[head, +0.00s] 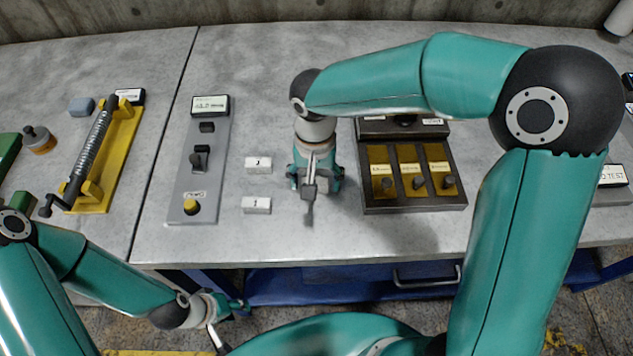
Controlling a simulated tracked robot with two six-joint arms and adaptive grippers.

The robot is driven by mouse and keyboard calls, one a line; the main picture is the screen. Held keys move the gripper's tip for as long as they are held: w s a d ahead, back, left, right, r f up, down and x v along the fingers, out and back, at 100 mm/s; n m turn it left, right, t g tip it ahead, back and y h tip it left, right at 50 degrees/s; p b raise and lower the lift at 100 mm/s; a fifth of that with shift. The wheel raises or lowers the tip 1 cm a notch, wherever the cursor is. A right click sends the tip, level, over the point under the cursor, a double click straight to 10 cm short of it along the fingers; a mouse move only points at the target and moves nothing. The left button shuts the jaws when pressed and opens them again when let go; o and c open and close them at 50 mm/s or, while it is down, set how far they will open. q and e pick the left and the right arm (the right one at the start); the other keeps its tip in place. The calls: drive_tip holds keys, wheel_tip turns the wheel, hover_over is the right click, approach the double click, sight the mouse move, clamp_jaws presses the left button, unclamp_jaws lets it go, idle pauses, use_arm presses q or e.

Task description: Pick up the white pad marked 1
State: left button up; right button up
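Two small white pads lie on the grey worktop left of centre. The nearer pad (256,205) bears a mark that looks like 1. The farther pad (258,165) bears another mark, too small to read surely. My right gripper (311,195) points down to the right of both pads, apart from them; its fingertips are seen from above and their gap is not clear. My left gripper (228,318) is low in front of the table edge, away from the pads, with its fingers spread and nothing between them.
A grey switch panel (212,150) with a yellow button stands left of the pads. A dark box with yellow panels (412,205) is right of my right gripper. A yellow frame with a spring (98,160) lies farther left. Bare worktop surrounds the pads.

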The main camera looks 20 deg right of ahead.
drive_tip(key=c, duration=0.8)
drive_tip(key=shift+r, duration=0.15)
